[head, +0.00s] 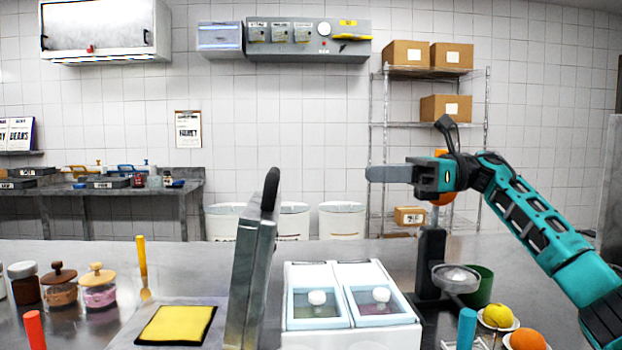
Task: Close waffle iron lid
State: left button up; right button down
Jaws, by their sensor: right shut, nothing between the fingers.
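The waffle iron lid (247,285) stands open, close to upright and seen nearly edge-on, as a tall grey slab with a black handle (270,188) at its top. To its left, a flat grey base (125,338) carries a yellow square (175,325) with a dark border; its front runs out of the picture. My right gripper (375,174) is shut and empty, pointing left in the air. It is to the right of the handle, at about the same picture height, and apart from it. My left gripper is out of view.
A white two-lid container (350,335) stands right of the lid. A dark press stand (431,255), a green cup (480,290) and fruit, including a lemon (497,315), are further right. Jars (98,292) and a yellow-handled utensil (141,262) stand left.

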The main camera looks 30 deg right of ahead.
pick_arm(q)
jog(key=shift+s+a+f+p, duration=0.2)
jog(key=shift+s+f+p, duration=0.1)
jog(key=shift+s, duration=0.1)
pick_arm(e)
jog(key=x, duration=1.4)
jog(key=shift+s, duration=0.15)
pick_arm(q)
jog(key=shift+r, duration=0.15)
